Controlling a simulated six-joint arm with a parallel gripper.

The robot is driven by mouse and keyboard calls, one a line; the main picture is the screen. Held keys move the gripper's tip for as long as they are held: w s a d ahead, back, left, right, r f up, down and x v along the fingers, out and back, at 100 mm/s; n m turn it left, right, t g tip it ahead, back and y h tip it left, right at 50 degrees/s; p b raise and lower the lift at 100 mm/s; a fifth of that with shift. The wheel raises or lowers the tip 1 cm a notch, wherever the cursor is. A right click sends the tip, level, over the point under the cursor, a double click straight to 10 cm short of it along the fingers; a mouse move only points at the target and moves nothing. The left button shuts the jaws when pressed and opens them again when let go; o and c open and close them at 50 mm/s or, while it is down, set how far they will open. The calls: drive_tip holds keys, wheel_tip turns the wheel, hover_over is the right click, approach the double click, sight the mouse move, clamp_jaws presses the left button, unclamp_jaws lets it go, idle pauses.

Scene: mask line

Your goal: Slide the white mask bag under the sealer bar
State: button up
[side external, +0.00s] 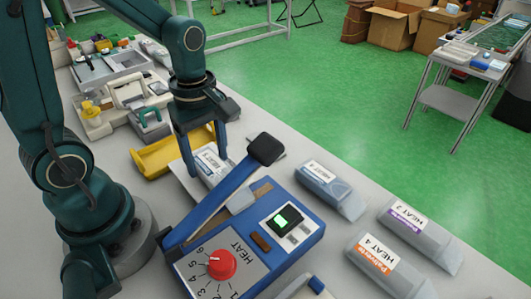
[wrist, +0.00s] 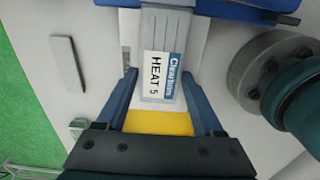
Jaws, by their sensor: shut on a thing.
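The white mask bag (side external: 209,167) lies flat on a pale plate beside the blue sealer (side external: 305,236). Its label reads "Cleanroom HEAT 5" in the wrist view (wrist: 160,78). My gripper (side external: 204,165) is shut on the bag, with a finger along each side; in the wrist view the fingers (wrist: 161,88) flank it. The blue sealer bar (side external: 222,196) is raised at a slant, with a black handle at its upper end. The bag's far end reaches toward the blue sealer edge (wrist: 240,10); I cannot tell whether it lies under the bar.
The red heat dial (side external: 221,264) and a lit green display (side external: 281,221) are on the sealer. Bags labelled with other heat numbers (side external: 330,190) lie to its right. A yellow tray (side external: 160,157) is behind my gripper. Bins and tools crowd the back left.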

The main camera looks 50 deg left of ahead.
drive_tip(key=shift+f, duration=0.1)
idle(0.3)
drive_tip(key=o, duration=1.3)
drive_tip(key=shift+o, duration=0.2)
drive_tip(key=shift+r, duration=1.05)
drive_tip(key=shift+r, duration=3)
